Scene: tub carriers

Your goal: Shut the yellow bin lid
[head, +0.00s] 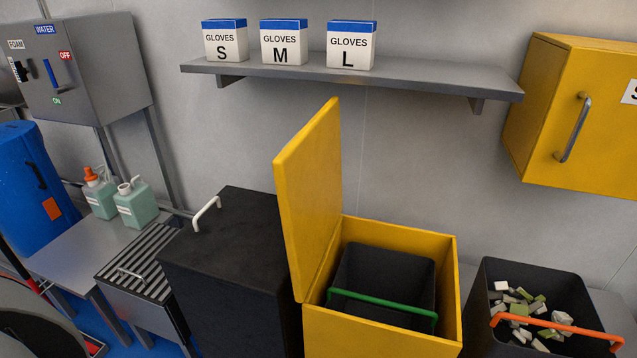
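The yellow bin (385,336) stands at the lower middle of the head view. Its yellow lid (309,195) is open and stands nearly upright along the bin's left side. A dark tub (385,275) with a green handle (382,305) sits inside the bin, and the handle lies across the tub's front. The tub looks empty as far as I can see into it. Neither of my grippers shows in the head view.
A black box (235,250) with a pale handle stands close left of the lid. A dark tub (490,278) with an orange handle and rubble stands right of the bin. A grey shelf (400,80) with glove boxes and a yellow cabinet (570,115) are above.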

